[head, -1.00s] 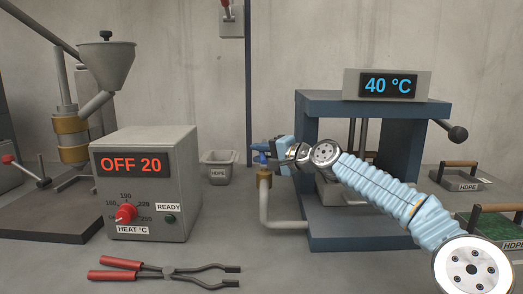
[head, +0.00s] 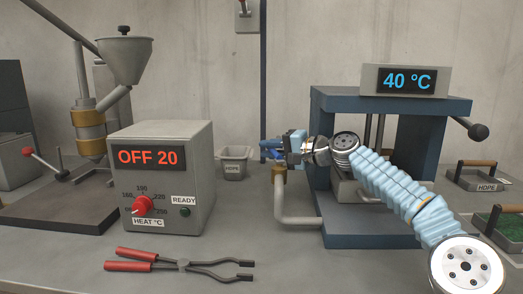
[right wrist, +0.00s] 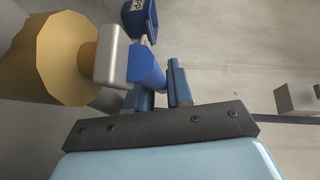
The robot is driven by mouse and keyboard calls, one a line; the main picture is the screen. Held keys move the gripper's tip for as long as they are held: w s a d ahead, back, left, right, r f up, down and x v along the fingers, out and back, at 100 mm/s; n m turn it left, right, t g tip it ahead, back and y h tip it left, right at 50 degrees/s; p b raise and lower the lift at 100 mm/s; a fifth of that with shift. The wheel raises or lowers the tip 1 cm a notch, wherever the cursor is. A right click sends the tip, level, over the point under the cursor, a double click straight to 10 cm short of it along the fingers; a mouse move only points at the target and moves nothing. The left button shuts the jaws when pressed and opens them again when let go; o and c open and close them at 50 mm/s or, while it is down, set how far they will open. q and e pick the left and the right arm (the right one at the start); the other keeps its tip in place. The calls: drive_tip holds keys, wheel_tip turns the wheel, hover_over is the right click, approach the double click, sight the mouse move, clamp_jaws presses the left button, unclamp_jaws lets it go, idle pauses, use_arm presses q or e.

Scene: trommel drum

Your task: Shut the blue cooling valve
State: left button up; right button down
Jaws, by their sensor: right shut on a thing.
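The blue cooling valve has a blue handle (head: 269,153) on a brass body (head: 279,174), at the top of a grey bent pipe (head: 281,209) left of the press. My right gripper (head: 277,148) is at the handle, its arm reaching in from the right. In the right wrist view the jaws (right wrist: 163,90) are shut on the blue handle (right wrist: 146,68), with the brass body (right wrist: 55,58) to the left. The handle's exact angle is hard to tell because the gripper partly covers it. My left gripper is not in view.
The blue press (head: 390,103) with a 40 °C display (head: 407,81) stands just right of the valve. A grey heater box (head: 163,180) reading OFF 20 stands left. Red-handled tongs (head: 182,264) lie in front.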

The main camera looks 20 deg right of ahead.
drive_tip(key=shift+a, duration=0.15)
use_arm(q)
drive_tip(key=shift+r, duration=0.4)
use_arm(e)
drive_tip(key=shift+n+g+y, duration=0.3)
drive_tip(key=c, duration=1.4)
unclamp_jaws()
